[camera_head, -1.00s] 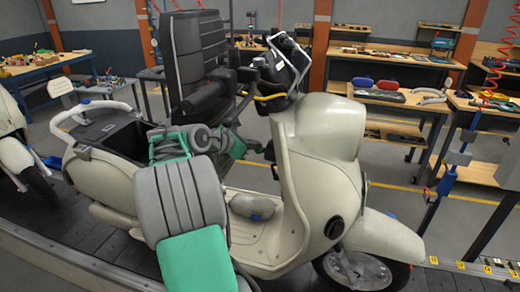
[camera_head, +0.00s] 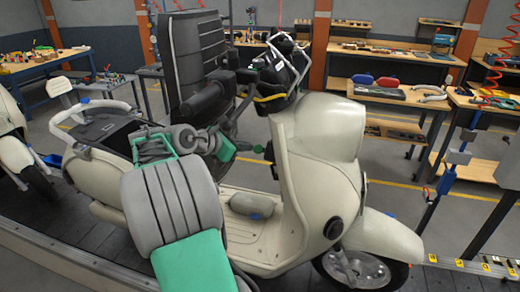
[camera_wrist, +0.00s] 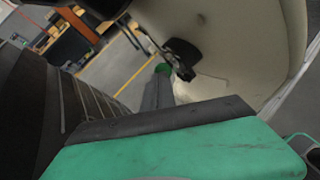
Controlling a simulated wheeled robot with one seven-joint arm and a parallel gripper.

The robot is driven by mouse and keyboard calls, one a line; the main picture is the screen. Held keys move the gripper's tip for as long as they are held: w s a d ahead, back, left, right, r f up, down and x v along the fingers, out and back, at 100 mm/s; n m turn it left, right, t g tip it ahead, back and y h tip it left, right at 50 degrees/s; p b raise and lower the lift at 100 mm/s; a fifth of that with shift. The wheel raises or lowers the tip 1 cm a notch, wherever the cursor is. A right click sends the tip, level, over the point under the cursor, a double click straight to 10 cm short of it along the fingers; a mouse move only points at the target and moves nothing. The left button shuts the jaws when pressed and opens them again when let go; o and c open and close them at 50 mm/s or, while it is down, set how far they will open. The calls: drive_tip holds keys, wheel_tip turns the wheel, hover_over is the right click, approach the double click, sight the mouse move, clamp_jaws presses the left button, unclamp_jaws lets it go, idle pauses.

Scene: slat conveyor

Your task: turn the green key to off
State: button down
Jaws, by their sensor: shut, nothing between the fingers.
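The green key (camera_head: 258,149) shows as a small green spot by a dark fitting on the inner side of the scooter's cream front shield. In the wrist view the green key (camera_wrist: 162,68) is a rounded green end just beyond my fingertips. My gripper (camera_head: 246,149) is shut and empty, pointing right at the key; its grey fingers also show in the wrist view (camera_wrist: 157,90). Whether the fingertips touch the key cannot be told. The key's angle cannot be read, as the fingers partly cover it.
The cream scooter (camera_head: 318,130) stands on the dark slat conveyor (camera_head: 100,240). Its black handlebar parts (camera_head: 275,75) rise above the key. A black fitting (camera_wrist: 182,52) hangs close to the key in the wrist view. Workbenches (camera_head: 385,100) stand behind, apart from the scooter.

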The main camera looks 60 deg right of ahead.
drive_tip(key=v, duration=0.4)
drive_tip(key=shift+s+d+r, duration=0.1)
drive_tip(key=shift+r, duration=0.15)
idle(0.3)
